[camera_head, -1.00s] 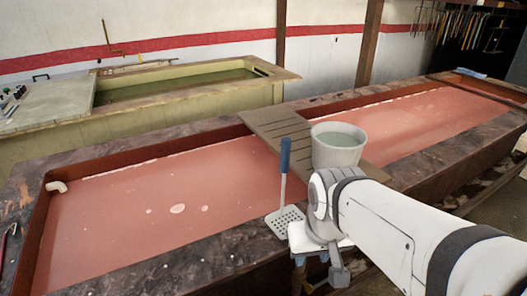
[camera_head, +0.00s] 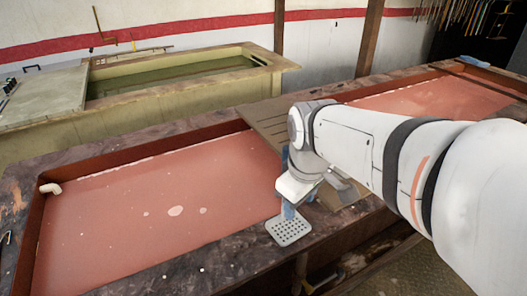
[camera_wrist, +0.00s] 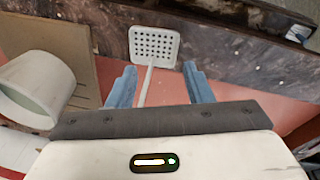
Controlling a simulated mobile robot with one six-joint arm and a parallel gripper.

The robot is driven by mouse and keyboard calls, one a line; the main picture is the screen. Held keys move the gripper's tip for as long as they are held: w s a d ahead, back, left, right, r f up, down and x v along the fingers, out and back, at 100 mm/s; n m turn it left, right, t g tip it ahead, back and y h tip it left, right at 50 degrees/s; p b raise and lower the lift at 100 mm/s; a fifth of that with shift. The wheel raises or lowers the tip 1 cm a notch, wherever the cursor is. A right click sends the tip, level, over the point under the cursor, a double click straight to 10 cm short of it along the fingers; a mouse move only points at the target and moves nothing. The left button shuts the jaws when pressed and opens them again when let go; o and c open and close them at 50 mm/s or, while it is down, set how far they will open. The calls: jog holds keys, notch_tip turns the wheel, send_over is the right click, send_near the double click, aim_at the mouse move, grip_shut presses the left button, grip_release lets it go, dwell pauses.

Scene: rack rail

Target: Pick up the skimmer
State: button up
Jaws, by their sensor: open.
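The skimmer has a pale perforated head (camera_head: 288,232), which rests at the near rim of the trough in the head view. Its handle is mostly hidden behind my wrist there. In the wrist view the skimmer head (camera_wrist: 153,46) lies beyond the fingertips, and its thin shaft runs back between the blue fingers. My gripper (camera_wrist: 160,72) is open around the shaft, with gaps on both sides. In the head view my gripper (camera_head: 298,205) is just above the skimmer head, fingers pointing down.
A wooden board (camera_head: 262,112) spans the trough of pink liquid (camera_head: 130,215). A pale bucket (camera_wrist: 45,85) stands on the board at left in the wrist view; my arm hides it in the head view. The trough's dark stone rim (camera_head: 190,270) runs along the near side.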

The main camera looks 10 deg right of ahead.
jog(key=w+r+n+p, duration=0.2)
jog(key=w+r+n, duration=0.1)
jog(key=n, duration=0.1)
jog(key=w+r+n+g+p, duration=0.1)
jog(key=w+r+n+p, duration=0.1)
jog(key=w+r+n, duration=0.1)
jog(key=w+r+n+p, duration=0.2)
jog(key=w+r+n, duration=0.1)
jog(key=r+n, duration=0.2)
jog(key=shift+n+g+p, duration=0.3)
jog(key=shift+n, duration=0.1)
jog(key=shift+a+f+n+p, duration=0.35)
jog(key=shift+a+f+n, duration=0.1)
jog(key=shift+n, duration=0.15)
jog(key=shift+g, duration=0.3)
notch_tip(320, 180, down, 8)
jog(key=shift+d+r+p, duration=0.1)
jog(key=shift+p, duration=0.7)
jog(key=shift+s, duration=0.1)
jog(key=shift+c, duration=0.3)
grip_shut()
